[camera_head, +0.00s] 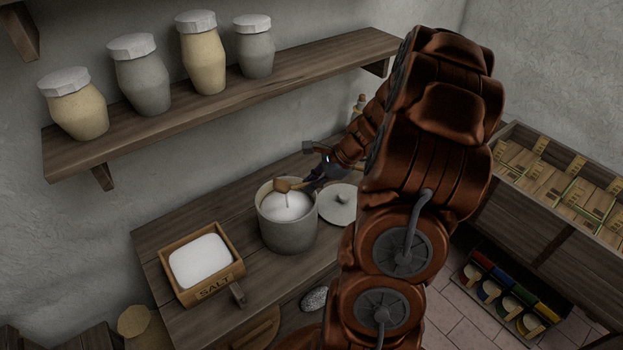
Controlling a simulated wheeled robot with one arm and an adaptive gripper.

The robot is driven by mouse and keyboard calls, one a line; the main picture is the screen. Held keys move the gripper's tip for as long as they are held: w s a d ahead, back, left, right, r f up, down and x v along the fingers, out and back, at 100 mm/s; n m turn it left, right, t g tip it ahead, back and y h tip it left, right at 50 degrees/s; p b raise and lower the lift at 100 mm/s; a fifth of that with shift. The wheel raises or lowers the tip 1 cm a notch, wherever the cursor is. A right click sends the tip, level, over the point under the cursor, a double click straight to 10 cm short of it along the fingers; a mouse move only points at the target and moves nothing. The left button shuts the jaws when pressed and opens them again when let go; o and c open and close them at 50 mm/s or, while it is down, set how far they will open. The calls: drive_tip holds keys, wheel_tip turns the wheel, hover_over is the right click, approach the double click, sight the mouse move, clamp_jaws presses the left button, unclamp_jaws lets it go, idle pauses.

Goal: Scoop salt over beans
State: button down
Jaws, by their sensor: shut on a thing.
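My gripper (312,183) is shut on the handle of a small wooden scoop (284,185). The scoop is over the far rim side of a grey pot (289,238). A thin pale streak shows below the scoop, above the pot's contents. The contents (287,207) look whitish; I cannot make out single beans. The wooden salt box (213,289), marked SALT, stands left of the pot and is filled with white salt (199,261). My arm hides part of the table at the right.
A round grey lid (338,206) lies right of the pot. A wall shelf (230,94) with several cloth-topped jars (203,55) runs above the table. A wooden crate unit (545,225) stands at the right. The table (185,213) is clear behind the salt box.

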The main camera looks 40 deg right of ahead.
drive_tip(key=shift+w+d+m+g+y+p, duration=0.15)
drive_tip(key=shift+y+p, duration=0.3)
drive_tip(key=shift+p, duration=0.5)
drive_tip(key=shift+d+m+g+y+p, duration=0.15)
drive_tip(key=shift+y+p, duration=0.3)
drive_tip(key=shift+p, duration=0.45)
drive_tip(key=shift+p, duration=0.45)
drive_tip(key=shift+w+d+f+m+g+y, duration=0.1)
drive_tip(key=shift+d+f+m+g+y, duration=0.25)
drive_tip(key=shift+y, duration=0.6)
drive_tip(key=shift+w+d+f+m+g+y, duration=0.2)
drive_tip(key=shift+m+y, duration=0.3)
drive_tip(key=shift+y, duration=0.4)
drive_tip(key=shift+w+d+f+m+g+y, duration=0.1)
drive_tip(key=shift+d+f+m+g+y, duration=0.25)
drive_tip(key=shift+y, duration=0.6)
drive_tip(key=shift+a+r, duration=0.15)
drive_tip(key=shift+a, duration=0.05)
